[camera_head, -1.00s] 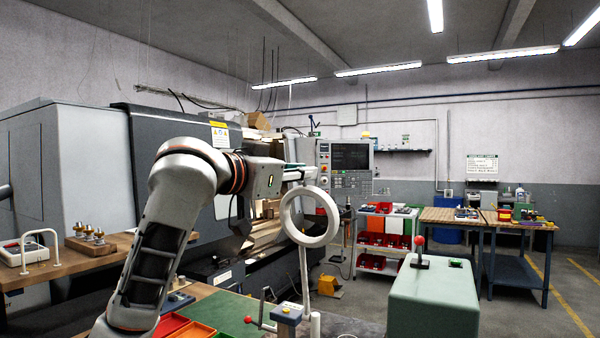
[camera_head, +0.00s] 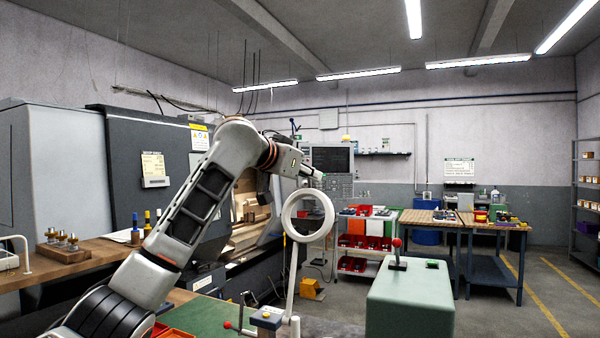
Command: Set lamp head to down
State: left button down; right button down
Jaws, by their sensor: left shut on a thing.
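The lamp head is a white ring (camera_head: 329,228) on a thin white stem (camera_head: 291,280). The ring faces me and stands roughly upright, with its open middle showing. My right gripper is not in view.
A green-grey cabinet (camera_head: 410,300) with a red-knobbed lever (camera_head: 397,255) stands right of the lamp. The lathe (camera_head: 150,190) is behind my left arm. A cart with red bins (camera_head: 352,264) and a workbench (camera_head: 480,228) stand farther back. Open floor lies at right.

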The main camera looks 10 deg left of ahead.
pick_arm(q)
jog(key=x, duration=0.5)
jog(key=shift+w+a+f, duration=0.3)
jog(key=shift+w, duration=0.2)
jog(key=c, duration=2)
grip_release()
jog(key=shift+f, duration=0.1)
jog(key=shift+r+v, duration=0.15)
jog(key=shift+v, duration=3.05)
jog(key=shift+r+v, duration=0.15)
jog(key=shift+v, duration=3)
